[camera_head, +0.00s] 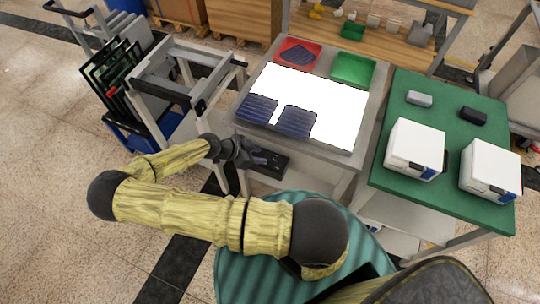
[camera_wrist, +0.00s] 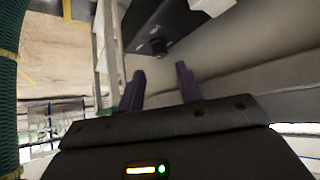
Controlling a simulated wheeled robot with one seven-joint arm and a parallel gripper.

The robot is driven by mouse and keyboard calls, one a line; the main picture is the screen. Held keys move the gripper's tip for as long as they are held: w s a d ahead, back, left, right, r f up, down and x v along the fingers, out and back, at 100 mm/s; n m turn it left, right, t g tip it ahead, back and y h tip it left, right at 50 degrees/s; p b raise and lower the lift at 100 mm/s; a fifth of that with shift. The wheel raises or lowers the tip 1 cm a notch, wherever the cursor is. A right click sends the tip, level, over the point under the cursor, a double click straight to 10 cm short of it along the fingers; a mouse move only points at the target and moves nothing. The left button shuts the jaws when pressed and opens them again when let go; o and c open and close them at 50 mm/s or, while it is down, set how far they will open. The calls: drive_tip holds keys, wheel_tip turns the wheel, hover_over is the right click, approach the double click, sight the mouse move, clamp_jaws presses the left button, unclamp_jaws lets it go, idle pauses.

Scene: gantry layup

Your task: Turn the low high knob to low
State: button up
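A dark control box (camera_wrist: 172,20) shows at the top of the wrist view, with a small round black knob (camera_wrist: 158,46) on its face. The low and high marks cannot be read. My gripper (camera_wrist: 160,69) has two purple fingers spread apart with nothing between them. The knob lies beyond the fingertips, roughly in line with the gap, and looks apart from them. In the head view the box (camera_head: 272,170) is under the front edge of the light table (camera_head: 330,149), with my gripper (camera_head: 262,158) in front of it. The knob cannot be made out there.
The lit table holds dark blue panels (camera_head: 297,122), a red tray (camera_head: 316,47) and a green tray (camera_head: 352,68). A green-topped table (camera_head: 385,172) with white boxes (camera_head: 414,149) stands at right. A grey cart frame (camera_head: 165,87) stands left of my gripper.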

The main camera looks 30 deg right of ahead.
sight(272, 157)
drive_tip(key=p+x, duration=0.1)
drive_tip(key=x, duration=0.5)
drive_tip(key=shift+d+f, duration=0.3)
drive_tip(key=c, duration=0.7)
